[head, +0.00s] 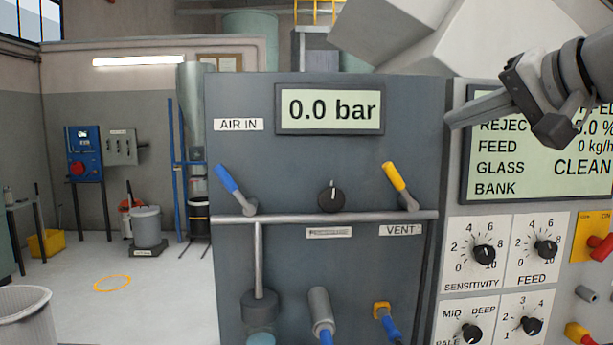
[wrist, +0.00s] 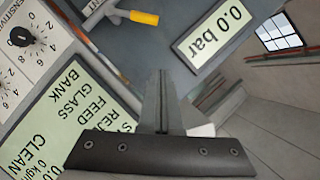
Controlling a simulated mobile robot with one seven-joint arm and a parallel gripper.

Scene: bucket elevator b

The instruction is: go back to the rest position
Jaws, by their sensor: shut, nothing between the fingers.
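My gripper (head: 462,112) is at the upper right of the head view, in front of the display screen (head: 535,190) and partly covering its text. Its fingers point left and are shut with nothing between them. In the wrist view the closed fingers (wrist: 164,85) stand over the panel area, with the yellow-handled lever (wrist: 142,17) beyond them and apart. In the head view this yellow lever (head: 396,178) by the VENT label leans up to the left. The blue lever (head: 229,182) by AIR IN also leans up to the left. The pressure display (head: 330,108) reads 0.0 bar.
A black knob (head: 331,197) sits between the levers, above a grey pipe (head: 310,217). Dial knobs (head: 484,254) and a red-handled switch (head: 600,246) are at the right. A grey bin (head: 24,318) stands at lower left. The floor (head: 170,295) left of the panel is largely open.

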